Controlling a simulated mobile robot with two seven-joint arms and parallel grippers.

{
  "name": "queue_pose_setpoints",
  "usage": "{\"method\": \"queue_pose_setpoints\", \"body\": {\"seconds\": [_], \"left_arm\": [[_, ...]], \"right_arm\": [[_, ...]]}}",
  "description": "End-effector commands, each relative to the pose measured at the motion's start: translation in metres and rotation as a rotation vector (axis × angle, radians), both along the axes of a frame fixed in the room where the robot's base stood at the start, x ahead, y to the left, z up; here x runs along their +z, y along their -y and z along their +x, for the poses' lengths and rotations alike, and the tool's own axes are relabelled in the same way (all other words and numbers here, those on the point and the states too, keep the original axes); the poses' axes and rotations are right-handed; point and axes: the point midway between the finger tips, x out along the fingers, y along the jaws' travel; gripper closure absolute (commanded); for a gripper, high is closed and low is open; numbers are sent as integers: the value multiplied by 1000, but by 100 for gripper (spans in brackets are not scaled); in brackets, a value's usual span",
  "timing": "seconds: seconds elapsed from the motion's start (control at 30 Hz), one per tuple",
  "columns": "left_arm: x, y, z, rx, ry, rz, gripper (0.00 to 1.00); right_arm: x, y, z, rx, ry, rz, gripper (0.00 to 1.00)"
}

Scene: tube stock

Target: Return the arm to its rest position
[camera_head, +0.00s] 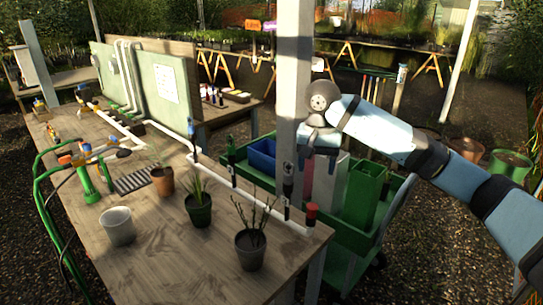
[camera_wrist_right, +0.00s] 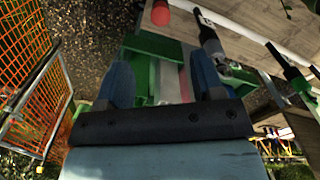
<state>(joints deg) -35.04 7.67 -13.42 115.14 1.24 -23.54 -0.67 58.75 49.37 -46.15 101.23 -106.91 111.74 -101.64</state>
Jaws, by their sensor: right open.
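My right arm (camera_head: 382,132) comes in from the right edge of the head view, with pale blue and dark links. Its gripper (camera_head: 319,166) hangs with fingers downward in front of the pale post, above the green cart (camera_head: 345,238). The right wrist view shows both blue fingers well apart with nothing held between them; the gap (camera_wrist_right: 162,75) opens over green and grey parts of the cart. In the head view, a grey tall container (camera_head: 328,190) stands below the gripper. My left gripper is not in view.
The wooden bench (camera_head: 165,265) holds pots and a white pipe with a red-capped end (camera_head: 311,211) near the gripper. The pale post (camera_head: 293,75) stands close to it. A blue bin (camera_head: 262,155) and green tall bin (camera_head: 362,195) are in the cart. Terracotta pots (camera_head: 466,149) stand behind my arm.

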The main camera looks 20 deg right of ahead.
Motion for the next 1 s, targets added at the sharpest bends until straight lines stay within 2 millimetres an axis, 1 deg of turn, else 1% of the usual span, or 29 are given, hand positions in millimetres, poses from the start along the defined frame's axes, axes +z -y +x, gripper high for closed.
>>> {"method": "queue_pose_setpoints", "body": {"seconds": [0.1, 0.17, 0.27, 0.37, 0.4, 0.47, 0.5, 0.6, 0.67, 0.7, 0.77, 0.8, 0.83, 0.93, 0.97, 1.0], "left_arm": [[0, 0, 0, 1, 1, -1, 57], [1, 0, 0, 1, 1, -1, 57], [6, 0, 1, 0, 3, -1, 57], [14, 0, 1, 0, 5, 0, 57], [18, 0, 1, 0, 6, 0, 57], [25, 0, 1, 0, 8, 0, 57], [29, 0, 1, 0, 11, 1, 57], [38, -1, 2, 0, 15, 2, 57], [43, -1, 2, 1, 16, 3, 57], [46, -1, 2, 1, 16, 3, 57], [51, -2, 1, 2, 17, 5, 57], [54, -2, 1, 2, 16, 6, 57], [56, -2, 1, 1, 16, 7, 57], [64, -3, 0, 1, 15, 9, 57], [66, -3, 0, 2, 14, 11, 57], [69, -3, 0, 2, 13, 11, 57]], "right_arm": [[1, 0, 0, 0, -1, 1, 38], [-2, -4, -1, -1, -3, 15, 38], [-16, -26, -5, -13, -23, 105, 38], [-41, -75, -18, -63, -82, 306, 38], [-51, -99, -26, -102, -124, 412, 38], [-62, -136, -41, -179, -204, 583, 38], [-65, -160, -51, -243, -268, 697, 38], [-66, -208, -74, -432, -461, 961, 38], [-62, -230, -85, -565, -598, 1105, 38], [-59, -241, -91, -661, -698, 1195, 38], [-53, -254, -97, -815, -860, 1318, 38], [-50, -259, -100, -925, -975, 1392, 38], [-49, -261, -101, -1010, -1064, 1441, 38], [-50, -259, -102, -1306, -1383, 1580, 38], [-53, -257, -102, -1402, -1485, 1610, 38], [-58, -251, -102, -1528, -1625, 1643, 38]]}}
